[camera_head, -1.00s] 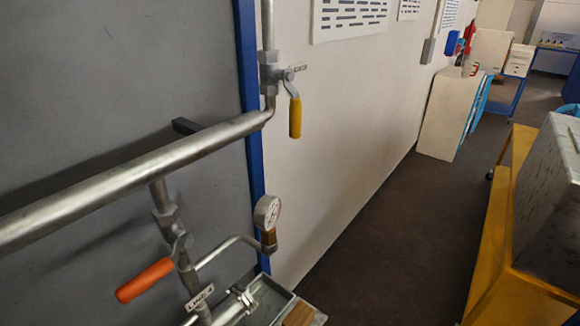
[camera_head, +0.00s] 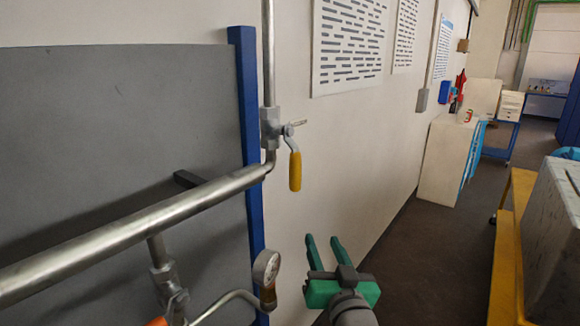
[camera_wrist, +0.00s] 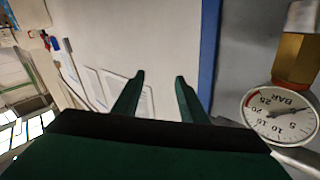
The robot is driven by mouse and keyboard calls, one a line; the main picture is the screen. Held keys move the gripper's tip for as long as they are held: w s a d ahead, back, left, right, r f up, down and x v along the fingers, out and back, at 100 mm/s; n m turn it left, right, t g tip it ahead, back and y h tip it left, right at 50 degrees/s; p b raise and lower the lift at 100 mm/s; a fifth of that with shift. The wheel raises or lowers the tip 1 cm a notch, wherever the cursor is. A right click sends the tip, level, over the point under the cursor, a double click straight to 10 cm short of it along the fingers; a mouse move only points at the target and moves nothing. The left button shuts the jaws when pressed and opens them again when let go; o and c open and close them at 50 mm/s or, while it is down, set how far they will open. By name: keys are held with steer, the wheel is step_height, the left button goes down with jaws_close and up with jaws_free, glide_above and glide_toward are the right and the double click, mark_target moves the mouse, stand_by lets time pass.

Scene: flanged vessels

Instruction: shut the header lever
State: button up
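The header lever is a yellow handle (camera_head: 295,171) on the valve (camera_head: 270,128) where the vertical pipe meets the large sloping pipe. It hangs down, roughly along the pipe's upright line, with a small tag beside its pivot. My gripper (camera_head: 324,243) is open and empty, below and to the right of the lever and apart from it. In the wrist view my open fingers (camera_wrist: 158,84) have nothing between them, and the lever does not show there.
A pressure gauge (camera_head: 266,268) stands left of my gripper and shows large in the wrist view (camera_wrist: 280,112). An orange lever (camera_head: 157,321) is mostly cut off below. A blue post (camera_head: 247,150) stands behind the pipes. A yellow cart (camera_head: 512,240) is at right; floor between is clear.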

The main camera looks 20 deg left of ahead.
mark_target(297, 167)
steer(key=s+a+r+n, duration=0.1)
steer(key=r, duration=0.5)
steer(key=s+a+r+n+g+y, duration=0.1)
steer(key=r+n, duration=0.1)
steer(key=r, duration=0.3)
steer(key=s+a+r+n+y, duration=0.1)
steer(key=r, duration=0.5)
steer(key=shift+a+r+g, duration=0.25)
steer(key=shift+r+g, duration=0.05)
steer(key=x, duration=1)
steer(key=shift+w+a, duration=0.15)
steer(key=shift+a, duration=0.1)
steer(key=shift+r, duration=0.1)
jaws_close()
